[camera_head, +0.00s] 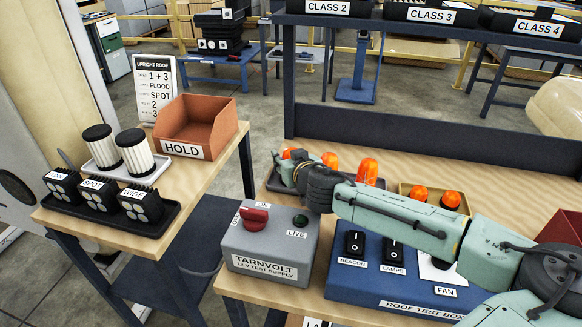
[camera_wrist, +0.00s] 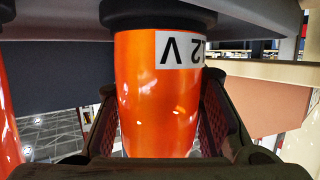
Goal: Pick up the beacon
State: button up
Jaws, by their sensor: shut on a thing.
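The beacon (camera_wrist: 157,100) is an orange cylinder with a black base and a white label whose upside-down text reads like "12 V". It fills the middle of the wrist view, between the two fingers of my gripper (camera_wrist: 160,120), which is shut on it. In the head view my gripper (camera_head: 290,168) is at the left end of the bench's row of beacons, and an orange top (camera_head: 291,153) shows beside it. Two more beacons stand to the right, one (camera_head: 330,160) behind my wrist and one (camera_head: 367,170) behind my forearm. Whether the held beacon's base touches the tray is unclear.
The grey test supply (camera_head: 268,245) and blue roof test box (camera_head: 385,292) are in front. The left table holds the HOLD bin (camera_head: 196,128) and several lamps. Another orange surface (camera_wrist: 6,110) is close at left in the wrist view.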

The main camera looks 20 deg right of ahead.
grip_shut()
dwell(0.3)
